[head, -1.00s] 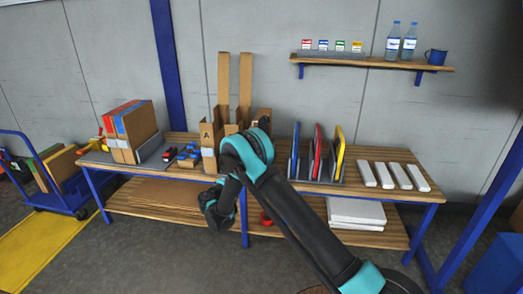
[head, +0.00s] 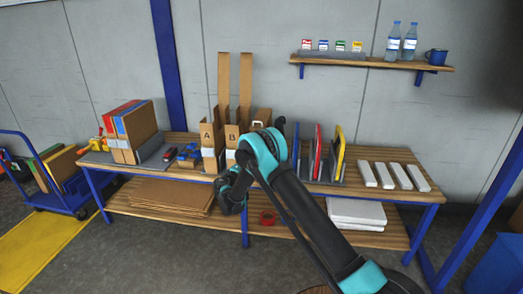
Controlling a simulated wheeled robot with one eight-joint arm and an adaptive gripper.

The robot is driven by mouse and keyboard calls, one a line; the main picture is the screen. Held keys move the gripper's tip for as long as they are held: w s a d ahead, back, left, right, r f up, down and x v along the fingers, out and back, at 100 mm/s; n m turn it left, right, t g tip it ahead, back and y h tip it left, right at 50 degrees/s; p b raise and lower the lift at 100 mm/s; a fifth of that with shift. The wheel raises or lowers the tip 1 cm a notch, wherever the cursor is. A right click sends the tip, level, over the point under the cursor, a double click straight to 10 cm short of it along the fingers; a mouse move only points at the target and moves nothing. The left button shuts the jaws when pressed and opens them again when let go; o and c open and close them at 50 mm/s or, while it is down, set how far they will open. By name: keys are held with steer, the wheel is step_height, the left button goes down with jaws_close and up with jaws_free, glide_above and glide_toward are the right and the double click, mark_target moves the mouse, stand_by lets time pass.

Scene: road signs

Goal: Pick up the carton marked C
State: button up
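Carton A (head: 208,135) and carton B (head: 231,136) stand side by side on the workbench, open at the top, with tall flaps rising at the back. To the right of B, the top of another brown carton (head: 262,115) shows behind my arm. Its front is hidden, so I cannot read a letter C on it. My gripper (head: 230,203) hangs dark and folded in front of the bench edge, below carton B and apart from the cartons. Its fingers are too small and dark to tell open from shut.
The workbench (head: 395,158) also bears blue parts (head: 190,155) left of A, upright coloured panels (head: 340,150) to the right and several white bars (head: 385,175). A lower shelf (head: 290,235) holds flat cardboard and white boxes. A wall shelf (head: 375,63) is above.

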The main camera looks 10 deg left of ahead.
jaws_close()
stand_by(0.4)
steer(key=shift+r, duration=0.1)
